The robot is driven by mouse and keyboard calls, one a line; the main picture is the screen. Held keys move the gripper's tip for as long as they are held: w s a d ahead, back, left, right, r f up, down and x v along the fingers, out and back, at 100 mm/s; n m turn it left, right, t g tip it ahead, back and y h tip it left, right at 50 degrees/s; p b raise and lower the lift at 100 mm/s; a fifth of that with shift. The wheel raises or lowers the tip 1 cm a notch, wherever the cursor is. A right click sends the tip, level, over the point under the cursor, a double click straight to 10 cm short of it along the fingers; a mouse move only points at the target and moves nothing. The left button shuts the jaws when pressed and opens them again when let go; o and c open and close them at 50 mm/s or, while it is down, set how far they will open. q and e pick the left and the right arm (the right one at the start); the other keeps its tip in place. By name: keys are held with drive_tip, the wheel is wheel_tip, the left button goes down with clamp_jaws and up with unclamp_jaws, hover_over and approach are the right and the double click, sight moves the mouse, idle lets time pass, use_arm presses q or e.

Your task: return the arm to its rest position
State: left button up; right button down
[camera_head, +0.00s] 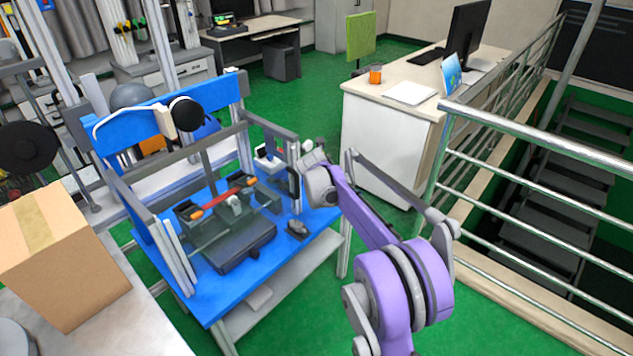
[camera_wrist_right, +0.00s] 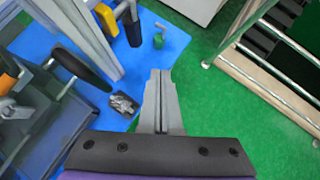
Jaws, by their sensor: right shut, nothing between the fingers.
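My right arm (camera_head: 385,275), purple and grey, comes in from the lower right in the head view. Its wrist end is raised near the right edge of the blue workbench (camera_head: 222,298). In the right wrist view my right gripper (camera_wrist_right: 160,75) has its two grey fingers together, with nothing between them. It appears over the green floor just beside the bench edge. My left gripper is not in view.
The drop tower rig (camera_head: 228,205) stands on the blue bench, with a small grey object (camera_head: 297,230) near its right edge. A cardboard box (camera_head: 65,255) is at left. A metal railing (camera_head: 540,135) borders stairs at right. A white desk (camera_head: 385,125) stands behind.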

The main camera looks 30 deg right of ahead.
drive_tip(key=shift+s+d+r, duration=0.25)
drive_tip(key=shift+s+r, duration=0.35)
drive_tip(key=shift+s, duration=0.05)
drive_tip(key=shift+s+d+r, duration=0.25)
drive_tip(key=shift+s+r, duration=0.35)
drive_tip(key=shift+a, duration=0.1)
drive_tip(key=s+a+r+m+y+p, duration=0.2)
drive_tip(key=s+a+r+m, duration=0.1)
drive_tip(key=s+a+m, duration=0.4)
drive_tip(key=s+a+r+m+y+p, duration=0.1)
drive_tip(key=s+a+r+m+p, duration=0.3)
drive_tip(key=s+a, duration=0.5)
drive_tip(key=s+a+f+m+y+p, duration=0.1)
drive_tip(key=s+a+f+m, duration=0.1)
drive_tip(key=s+a+m, duration=0.4)
drive_tip(key=s+a+f+m+g+y+p, duration=0.1)
drive_tip(key=s+a+f+m+y+p, duration=0.1)
drive_tip(key=s+a+m, duration=0.4)
drive_tip(key=s+f+m, duration=0.1)
drive_tip(key=s+m, duration=0.3)
drive_tip(key=s, duration=0.4)
drive_tip(key=shift+s+a+f, duration=0.15)
drive_tip(key=shift+s+a, duration=0.05)
drive_tip(key=shift+a, duration=0.1)
drive_tip(key=shift+d, duration=0.1)
